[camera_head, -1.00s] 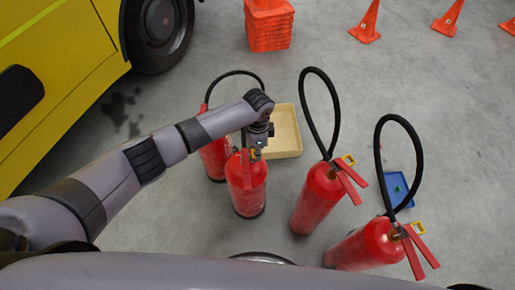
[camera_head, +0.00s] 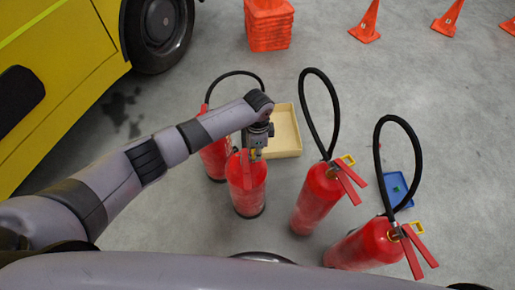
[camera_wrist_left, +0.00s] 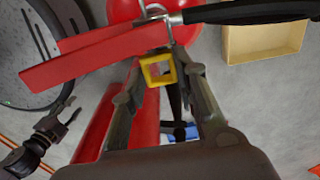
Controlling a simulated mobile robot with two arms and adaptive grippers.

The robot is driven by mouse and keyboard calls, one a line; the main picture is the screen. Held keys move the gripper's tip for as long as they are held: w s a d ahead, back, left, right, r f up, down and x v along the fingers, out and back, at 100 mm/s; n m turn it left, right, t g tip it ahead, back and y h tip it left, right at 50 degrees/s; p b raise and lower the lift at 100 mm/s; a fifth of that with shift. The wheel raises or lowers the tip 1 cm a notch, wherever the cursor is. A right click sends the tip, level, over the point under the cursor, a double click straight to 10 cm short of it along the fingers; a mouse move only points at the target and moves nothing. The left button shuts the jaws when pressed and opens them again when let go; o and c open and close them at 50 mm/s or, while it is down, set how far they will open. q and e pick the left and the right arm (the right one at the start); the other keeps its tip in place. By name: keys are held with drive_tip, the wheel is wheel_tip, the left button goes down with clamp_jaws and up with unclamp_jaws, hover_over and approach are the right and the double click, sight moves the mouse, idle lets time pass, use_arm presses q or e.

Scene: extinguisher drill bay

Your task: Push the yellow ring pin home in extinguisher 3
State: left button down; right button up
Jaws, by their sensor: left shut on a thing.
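My left gripper (camera_head: 256,152) is over the head of the second extinguisher from the left (camera_head: 247,190), a red upright cylinder. In the left wrist view the gripper (camera_wrist_left: 158,82) has its fingertips on either side of the square yellow ring (camera_wrist_left: 148,76) of the pin and is shut on it. The ring sits beside the red levers (camera_wrist_left: 95,58) of the extinguisher's head. The pin's shaft is hidden, so its depth cannot be told. No number shows on the extinguisher.
A red extinguisher (camera_head: 213,158) stands close on the left; two more, (camera_head: 315,205) and (camera_head: 365,245), stand right with tall hose loops. A beige tray (camera_head: 290,152) lies behind, a blue tray (camera_head: 404,180) at right. Orange cones (camera_head: 366,24) and a yellow vehicle (camera_head: 60,80) are farther off.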

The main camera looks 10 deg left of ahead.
use_arm(q)
drive_tip(key=shift+p, duration=0.35)
use_arm(e)
drive_tip(key=shift+s+d+f, duration=0.2)
drive_tip(key=shift+s, duration=0.2)
drive_tip(key=shift+s+d+f, duration=0.2)
drive_tip(key=shift+s, duration=0.2)
idle(0.8)
drive_tip(key=shift+s+d+f, duration=0.15)
drive_tip(key=shift+s+d, duration=0.05)
drive_tip(key=shift+s, duration=0.05)
use_arm(q)
drive_tip(key=shift+p, duration=0.3)
use_arm(e)
drive_tip(key=shift+s+d+f, duration=0.2)
drive_tip(key=shift+s, duration=0.05)
idle(0.8)
